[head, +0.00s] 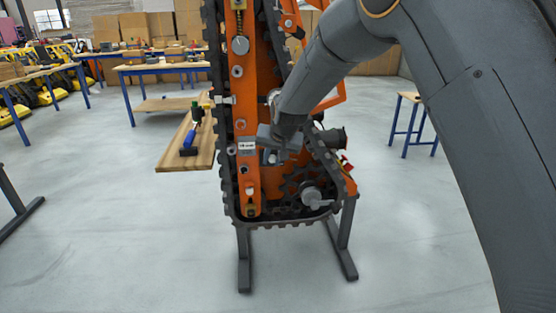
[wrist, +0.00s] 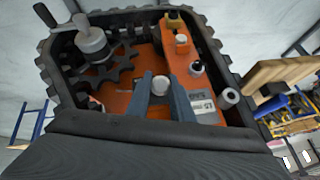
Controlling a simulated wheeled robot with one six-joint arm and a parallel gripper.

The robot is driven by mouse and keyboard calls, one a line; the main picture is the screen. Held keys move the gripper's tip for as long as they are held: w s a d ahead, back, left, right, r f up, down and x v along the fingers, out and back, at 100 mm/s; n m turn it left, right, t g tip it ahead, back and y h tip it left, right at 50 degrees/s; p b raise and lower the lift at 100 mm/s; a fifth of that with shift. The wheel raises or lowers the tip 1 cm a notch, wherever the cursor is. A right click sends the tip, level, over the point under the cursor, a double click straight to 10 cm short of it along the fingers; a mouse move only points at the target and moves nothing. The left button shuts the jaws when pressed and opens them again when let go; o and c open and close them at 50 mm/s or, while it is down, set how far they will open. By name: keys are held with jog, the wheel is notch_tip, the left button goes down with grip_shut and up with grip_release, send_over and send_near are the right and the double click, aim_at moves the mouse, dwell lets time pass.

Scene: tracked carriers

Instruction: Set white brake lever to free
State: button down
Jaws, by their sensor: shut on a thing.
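My gripper (wrist: 162,90) reaches into the orange tracked carrier (head: 244,110) just above its lower end. In the wrist view its two grey fingers close on either side of a white round-ended piece (wrist: 160,82), which looks like the white brake lever's end. The rest of the lever is hidden by the fingers, so I cannot tell its angle. In the head view my gripper (head: 272,142) covers most of that spot. A small white label (head: 246,146) sits on the orange plate beside it; its text is too small to read surely.
A toothed sprocket and a grey crank knob (wrist: 92,40) sit near the grip, inside the black track (wrist: 215,42). Other pale knobs (wrist: 196,68) stick out of the orange plate. A wooden bench (head: 187,145) with a blue-handled tool stands to the left.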

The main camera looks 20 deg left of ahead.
dwell(0.3)
jog(key=c, duration=1.6)
grip_release()
jog(key=shift+o, duration=0.2)
jog(key=v, duration=0.7)
jog(key=shift+s+d+r, duration=0.1)
jog(key=shift+s+r, duration=0.05)
jog(key=shift+r, duration=0.15)
